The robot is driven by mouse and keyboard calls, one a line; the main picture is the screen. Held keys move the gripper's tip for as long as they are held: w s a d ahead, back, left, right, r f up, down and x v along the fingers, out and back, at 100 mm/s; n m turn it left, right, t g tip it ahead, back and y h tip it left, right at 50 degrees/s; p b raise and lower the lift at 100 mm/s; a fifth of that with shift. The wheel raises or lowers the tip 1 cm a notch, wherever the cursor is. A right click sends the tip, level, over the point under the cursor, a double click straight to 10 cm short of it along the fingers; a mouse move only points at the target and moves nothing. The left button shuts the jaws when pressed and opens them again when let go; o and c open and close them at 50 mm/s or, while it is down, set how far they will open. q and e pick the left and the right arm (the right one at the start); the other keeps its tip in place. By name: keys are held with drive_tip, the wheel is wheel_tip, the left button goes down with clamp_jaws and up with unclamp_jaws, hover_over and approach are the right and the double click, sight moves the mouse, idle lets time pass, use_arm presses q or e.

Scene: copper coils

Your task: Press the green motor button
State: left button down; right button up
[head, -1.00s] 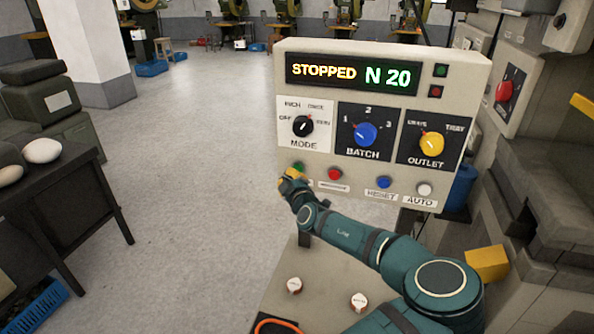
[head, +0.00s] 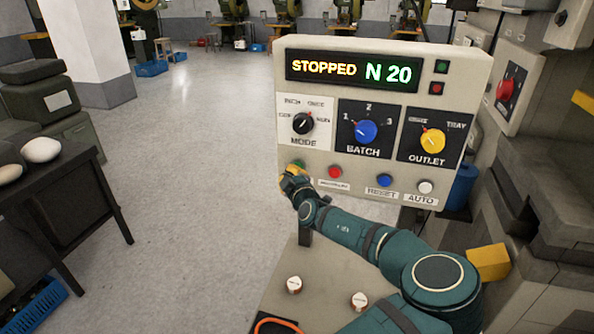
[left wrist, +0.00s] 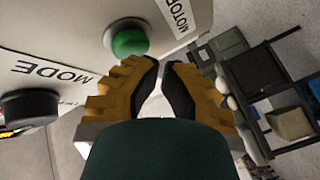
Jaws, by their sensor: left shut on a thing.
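The green motor button (head: 299,163) is at the lower left of the control panel (head: 310,80), partly covered by my left gripper (head: 292,174) in the head view. The panel display (head: 351,72) reads STOPPED N 20. My right gripper is not in view.
A red button (head: 335,171), a blue button (head: 384,180) and a white button (head: 426,187) continue the row rightward. Black, blue and yellow knobs are above. A dark table (head: 75,195) stands at left; open floor lies between. Machinery closes the right side.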

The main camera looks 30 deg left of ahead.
use_arm(q)
drive_tip(key=shift+w+a+b, duration=0.15)
drive_tip(key=shift+w+b, duration=0.25)
drive_tip(key=shift+w, duration=0.1)
idle(1.0)
drive_tip(key=shift+s, duration=0.1)
drive_tip(key=shift+s+d, duration=0.25)
drive_tip(key=shift+s, duration=0.5)
drive_tip(key=s, duration=0.2)
drive_tip(key=s+d, duration=0.1)
drive_tip(key=s, duration=0.2)
drive_tip(key=shift+b, duration=0.3)
idle(0.8)
